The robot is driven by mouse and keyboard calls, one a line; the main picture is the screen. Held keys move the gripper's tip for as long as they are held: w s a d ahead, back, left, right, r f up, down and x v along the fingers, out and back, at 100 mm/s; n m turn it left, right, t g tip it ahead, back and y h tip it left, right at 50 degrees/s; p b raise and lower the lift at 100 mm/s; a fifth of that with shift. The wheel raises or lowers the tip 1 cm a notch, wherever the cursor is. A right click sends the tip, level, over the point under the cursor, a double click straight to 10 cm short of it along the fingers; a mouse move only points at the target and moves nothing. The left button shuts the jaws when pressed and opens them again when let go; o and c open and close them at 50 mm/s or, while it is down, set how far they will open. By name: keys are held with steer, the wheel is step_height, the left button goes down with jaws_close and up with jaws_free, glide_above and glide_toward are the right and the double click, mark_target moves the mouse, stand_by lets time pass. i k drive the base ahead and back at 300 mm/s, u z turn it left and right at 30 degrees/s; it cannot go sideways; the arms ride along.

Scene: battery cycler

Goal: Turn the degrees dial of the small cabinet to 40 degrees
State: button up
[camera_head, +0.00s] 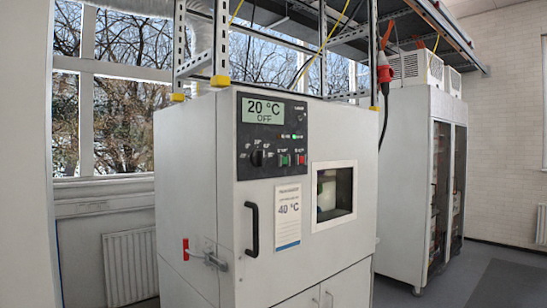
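The small cabinet (270,222) is a light grey box standing in the middle of the head view. Its dark control panel (271,137) is at the upper left of the front. The display (263,110) reads "20 °C OFF". The black degrees dial (257,158) sits low on the panel's left side, with small white marks around it; its exact pointing is too small to tell. A paper label (288,216) below reads "40 °C". My gripper is not in view.
The cabinet door has a black handle (252,228) and a window (333,195). A red-handled valve (186,249) sticks out on its left side. A metal rack stands above. A tall cabinet (408,180) is at right; floor is open at lower right.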

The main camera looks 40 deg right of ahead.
mark_target(258, 157)
steer(key=k, duration=1.1)
steer(key=z, duration=0.4)
steer(key=i, duration=2.1)
steer(key=u, duration=0.45)
